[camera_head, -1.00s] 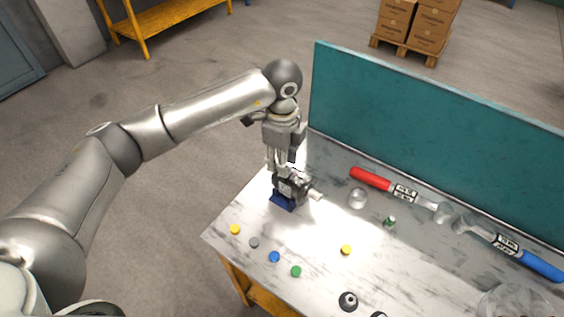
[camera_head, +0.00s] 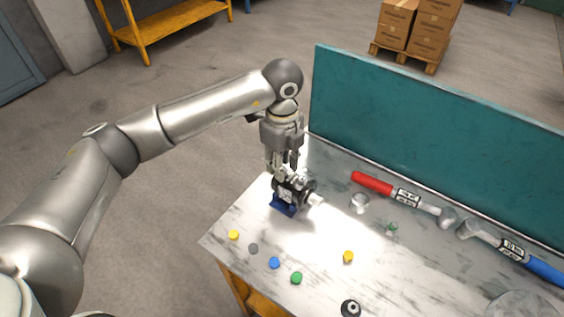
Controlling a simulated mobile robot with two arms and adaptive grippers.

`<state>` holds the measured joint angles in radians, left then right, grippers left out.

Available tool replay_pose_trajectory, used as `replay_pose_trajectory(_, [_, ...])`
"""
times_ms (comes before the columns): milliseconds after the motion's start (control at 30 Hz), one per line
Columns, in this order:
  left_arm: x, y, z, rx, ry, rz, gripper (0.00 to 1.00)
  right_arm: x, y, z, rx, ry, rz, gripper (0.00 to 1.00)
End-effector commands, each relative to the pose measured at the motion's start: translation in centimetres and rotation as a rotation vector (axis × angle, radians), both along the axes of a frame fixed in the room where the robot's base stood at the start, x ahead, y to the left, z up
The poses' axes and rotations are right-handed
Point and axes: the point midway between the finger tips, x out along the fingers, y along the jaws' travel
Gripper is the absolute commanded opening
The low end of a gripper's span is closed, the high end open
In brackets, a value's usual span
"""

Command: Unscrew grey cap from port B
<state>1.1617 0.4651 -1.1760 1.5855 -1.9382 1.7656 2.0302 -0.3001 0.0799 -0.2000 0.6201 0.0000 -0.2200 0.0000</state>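The hydraulic motor (camera_head: 303,189) is a dark body with a light shaft end pointing right. It sits on a blue block (camera_head: 284,204) near the left end of the workbench. My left gripper (camera_head: 283,171) points down at the top of the motor, and its fingers reach the motor's upper left side. Whether the fingers are closed on a cap there is too small to tell. A grey cap (camera_head: 253,248) lies loose on the bench between a yellow cap (camera_head: 233,235) and a blue cap (camera_head: 274,263). Port B and any cap on it cannot be made out. My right gripper is not in view.
A green cap (camera_head: 296,278) and another yellow cap (camera_head: 348,257) lie on the bench. A red-handled tool (camera_head: 372,183) and a blue-handled tool (camera_head: 545,267) lie along the teal back panel (camera_head: 430,120). A black round part (camera_head: 350,308) is at the front edge.

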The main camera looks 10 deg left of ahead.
Motion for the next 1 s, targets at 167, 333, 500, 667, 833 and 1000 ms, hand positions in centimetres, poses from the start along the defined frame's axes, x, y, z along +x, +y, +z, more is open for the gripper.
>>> replay_pose_trajectory(167, [0.0, 0.0, 0.0, 0.0, 0.0, 0.0, 0.24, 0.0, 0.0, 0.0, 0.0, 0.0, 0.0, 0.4])
replay_pose_trajectory(333, [0.0, 0.0, 0.0, 0.0, 0.0, 0.0, 0.02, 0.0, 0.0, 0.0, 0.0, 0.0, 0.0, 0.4])
replay_pose_trajectory(500, [0.0, 0.0, 0.0, 0.0, 0.0, 0.001, 0.0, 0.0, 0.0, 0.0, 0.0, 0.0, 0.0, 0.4])
replay_pose_trajectory(667, [0.0, 0.0, 0.1, -0.001, 0.001, 0.085, 0.0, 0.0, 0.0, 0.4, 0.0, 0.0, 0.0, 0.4])
replay_pose_trajectory(833, [0.0, -0.1, 0.3, 0.0, 0.001, 0.292, 0.0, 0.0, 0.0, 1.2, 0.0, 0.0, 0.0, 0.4])
replay_pose_trajectory(1000, [0.0, 0.0, 0.2, 0.0, 0.0, 0.292, 0.0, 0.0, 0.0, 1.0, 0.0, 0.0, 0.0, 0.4])
